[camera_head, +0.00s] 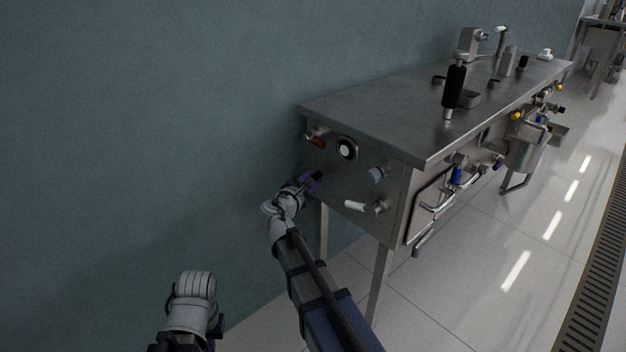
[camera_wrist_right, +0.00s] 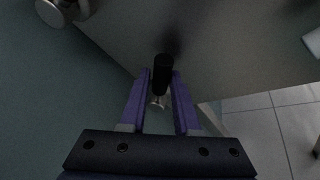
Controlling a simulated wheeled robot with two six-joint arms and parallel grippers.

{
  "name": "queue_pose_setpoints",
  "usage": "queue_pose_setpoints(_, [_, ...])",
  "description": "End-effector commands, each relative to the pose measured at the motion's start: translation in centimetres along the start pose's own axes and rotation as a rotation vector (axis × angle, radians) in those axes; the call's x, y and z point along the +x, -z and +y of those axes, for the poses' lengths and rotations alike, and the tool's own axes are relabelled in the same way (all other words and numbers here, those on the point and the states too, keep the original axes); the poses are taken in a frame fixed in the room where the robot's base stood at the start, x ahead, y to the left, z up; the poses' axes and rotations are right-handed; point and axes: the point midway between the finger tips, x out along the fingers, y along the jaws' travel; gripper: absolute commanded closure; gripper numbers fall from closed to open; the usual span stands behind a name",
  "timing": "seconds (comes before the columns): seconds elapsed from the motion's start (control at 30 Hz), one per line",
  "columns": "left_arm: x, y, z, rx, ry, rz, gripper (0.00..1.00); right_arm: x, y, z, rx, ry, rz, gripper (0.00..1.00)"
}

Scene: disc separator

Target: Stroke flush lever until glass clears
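The round sight glass (camera_head: 346,148) with a pale rim sits on the end panel of the steel bench; I cannot tell its contents. My right gripper (camera_head: 312,180) is at this panel, below and left of the glass. In the right wrist view its two purple fingers (camera_wrist_right: 160,85) stand either side of a black handle (camera_wrist_right: 163,72) with a metal end below it. I cannot tell whether the fingers press on the handle, or whether it is the flush lever. My left gripper (camera_head: 213,330) is low at the left, away from the bench, its fingers mostly hidden.
The same panel carries a brown-handled fitting (camera_head: 316,139), a blue-grey knob (camera_head: 376,174) and a white-handled lever (camera_head: 357,205). A black-handled lever (camera_head: 453,87) stands on the bench top (camera_head: 390,105). A plain wall (camera_head: 150,130) lies close on the left.

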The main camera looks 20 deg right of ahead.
Motion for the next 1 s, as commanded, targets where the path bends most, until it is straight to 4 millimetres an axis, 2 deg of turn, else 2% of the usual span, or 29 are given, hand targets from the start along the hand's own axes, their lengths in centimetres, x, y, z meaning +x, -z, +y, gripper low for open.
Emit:
queue_pose_setpoints(0.03, [0.0,0.0,0.0,0.0,0.0,0.0,1.0,0.0,0.0,0.0,0.0,0.0,0.0,0.63])
queue_pose_setpoints(0.2, [0.0,0.0,0.0,0.0,0.0,0.0,1.0,0.0,0.0,0.0,0.001,0.001,0.0,0.44])
queue_pose_setpoints(0.47, [0.0,0.0,0.0,0.0,0.0,0.0,1.0,-0.2,-0.1,0.0,0.002,0.001,-0.001,0.44])
queue_pose_setpoints(0.57, [-0.2,0.0,0.0,0.0,0.0,0.0,1.0,-1.2,-0.1,0.0,0.001,0.0,0.001,0.44])
queue_pose_setpoints(0.8, [-0.8,-0.1,-0.1,0.002,0.0,0.0,1.0,-5.2,-0.1,0.0,0.0,-0.002,0.001,0.44])
queue_pose_setpoints(1.0, [-1.1,-0.1,-0.1,0.003,0.0,0.0,1.0,-7.3,-0.1,0.0,0.001,0.0,0.001,0.44])
